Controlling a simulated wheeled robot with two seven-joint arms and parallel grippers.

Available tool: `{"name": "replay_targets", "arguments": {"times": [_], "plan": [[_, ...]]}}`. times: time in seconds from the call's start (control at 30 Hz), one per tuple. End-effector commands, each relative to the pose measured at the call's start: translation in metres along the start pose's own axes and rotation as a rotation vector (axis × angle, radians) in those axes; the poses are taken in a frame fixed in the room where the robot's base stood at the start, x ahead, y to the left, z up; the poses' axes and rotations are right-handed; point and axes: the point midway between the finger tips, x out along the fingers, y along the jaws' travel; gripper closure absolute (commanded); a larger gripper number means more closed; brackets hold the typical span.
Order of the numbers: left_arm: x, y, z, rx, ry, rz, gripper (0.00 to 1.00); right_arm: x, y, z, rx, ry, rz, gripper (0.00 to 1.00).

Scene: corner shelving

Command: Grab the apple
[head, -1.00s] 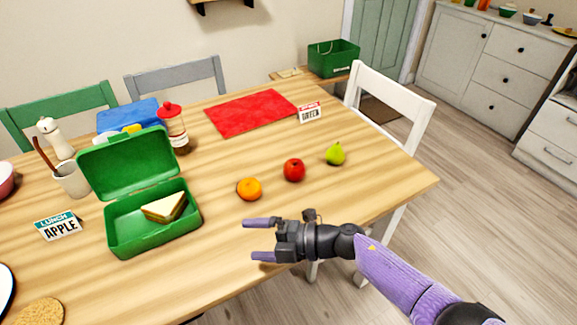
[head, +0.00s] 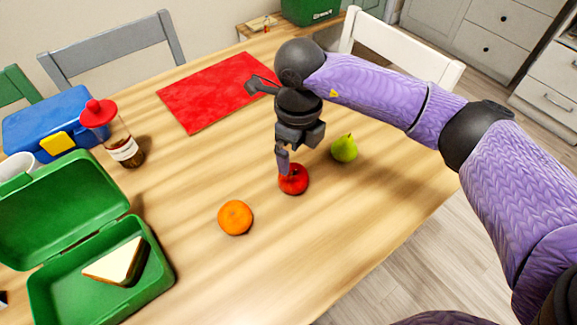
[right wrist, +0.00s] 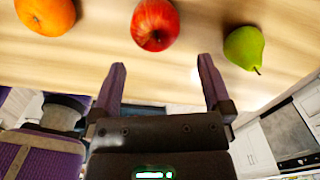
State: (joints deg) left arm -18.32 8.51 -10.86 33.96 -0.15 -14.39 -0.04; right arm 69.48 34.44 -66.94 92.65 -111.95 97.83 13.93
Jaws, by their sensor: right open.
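A red apple (head: 293,180) stands on the wooden table between an orange and a green pear. My right gripper (head: 284,165) points down directly over the apple, and its fingers hide part of the apple's top in the head view. In the right wrist view the apple (right wrist: 155,24) lies beyond the fingertips, roughly centred between the two open fingers (right wrist: 162,68). Nothing is held between them. My left gripper is not in either view.
The orange (head: 235,217) is left of the apple and the pear (head: 344,148) is close on its right. An open green lunchbox (head: 160,270) with a sandwich (head: 115,262) stands at left. A red mat (head: 218,92) lies behind.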

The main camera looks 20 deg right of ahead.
Motion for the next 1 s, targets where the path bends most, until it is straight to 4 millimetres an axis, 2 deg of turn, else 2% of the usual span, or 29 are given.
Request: {"name": "replay_targets", "arguments": {"times": [0.03,0.1,0.27,0.4,0.63,0.9,1.0], "plan": [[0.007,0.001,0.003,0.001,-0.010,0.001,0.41,0.015,0.001,0.000,0.000,0.004,0.005,0.00],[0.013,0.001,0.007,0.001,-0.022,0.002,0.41,0.030,0.001,0.000,0.001,0.005,0.005,0.00],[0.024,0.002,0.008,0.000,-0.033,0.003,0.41,0.055,0.003,0.003,0.000,0.003,0.007,0.00],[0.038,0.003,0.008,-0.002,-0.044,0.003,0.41,0.084,0.004,0.005,0.001,0.003,0.009,0.00],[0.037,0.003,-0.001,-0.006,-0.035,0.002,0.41,0.084,0.004,0.005,0.000,-0.002,0.006,0.00],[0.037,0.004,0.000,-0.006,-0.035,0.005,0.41,0.084,0.004,0.005,0.000,-0.002,0.007,0.57],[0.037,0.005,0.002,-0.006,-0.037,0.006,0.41,0.084,0.004,0.005,0.000,-0.002,0.007,0.75]]}}
